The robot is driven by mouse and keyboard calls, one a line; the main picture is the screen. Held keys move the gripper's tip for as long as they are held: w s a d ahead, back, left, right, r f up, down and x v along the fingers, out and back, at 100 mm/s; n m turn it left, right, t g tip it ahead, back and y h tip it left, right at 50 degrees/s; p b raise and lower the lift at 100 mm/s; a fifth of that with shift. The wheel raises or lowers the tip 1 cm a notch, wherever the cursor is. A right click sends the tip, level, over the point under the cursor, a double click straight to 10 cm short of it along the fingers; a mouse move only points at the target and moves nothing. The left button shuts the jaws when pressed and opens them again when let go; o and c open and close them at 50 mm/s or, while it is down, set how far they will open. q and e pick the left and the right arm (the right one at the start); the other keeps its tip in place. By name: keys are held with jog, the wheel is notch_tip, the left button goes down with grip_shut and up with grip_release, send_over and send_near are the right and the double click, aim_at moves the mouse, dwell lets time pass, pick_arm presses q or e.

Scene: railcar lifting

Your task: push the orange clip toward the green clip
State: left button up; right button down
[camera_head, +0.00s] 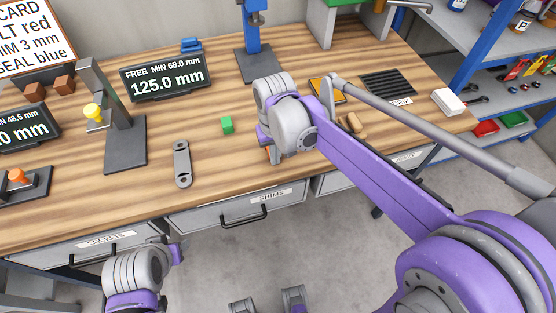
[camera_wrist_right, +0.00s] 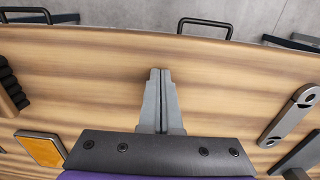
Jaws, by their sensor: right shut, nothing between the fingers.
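An orange knob (camera_head: 17,176) stands on a dark fixture at the far left. My right gripper (camera_wrist_right: 160,75) is shut and empty, its fingers pointing toward the bench's front edge in the wrist view. My left arm shows low in the head view; its fingers are unclear.
A grey metal link (camera_head: 182,164) lies left of my right gripper; it also shows in the wrist view (camera_wrist_right: 290,115). A stand with a dark base (camera_head: 125,145) is farther left. An orange-yellow pad (camera_head: 327,89) and tan wooden pieces (camera_head: 356,126) lie right. Drawer handles (camera_head: 243,215) jut out in front.

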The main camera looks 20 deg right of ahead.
dwell(0.3)
jog(key=w, duration=0.6)
jog(key=w+p, duration=0.1)
jog(key=w, duration=0.5)
jog(key=shift+w+a, duration=0.2)
jog(key=shift+w, duration=0.05)
jog(key=shift+s, duration=0.15)
